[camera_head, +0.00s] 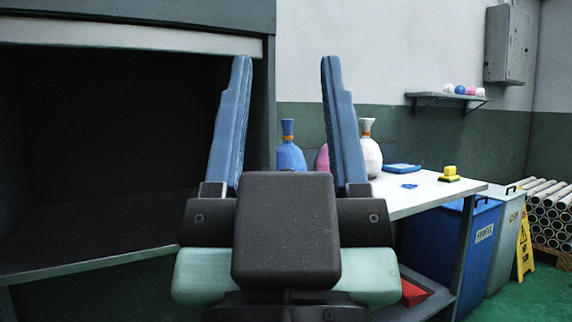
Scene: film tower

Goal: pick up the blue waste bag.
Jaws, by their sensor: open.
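The blue waste bag (290,155) stands upright on the white table (425,193), tied at its neck with an orange band. It shows between the two blue fingers of my gripper (286,65), farther off than they are. The black palm of my gripper hides its lower part. My gripper is open, points forward and holds nothing. A pink bag (322,158) stands to the right of the blue one, mostly hidden behind my right finger. A white bag (371,155) with an orange band stands just right of that finger.
A dark open cabinet (135,45) fills the left side. On the table are a flat blue item (402,168), a small blue piece (409,186) and a yellow object (450,173). Blue (481,228) and grey (507,240) bins and a yellow floor sign (525,245) stand right.

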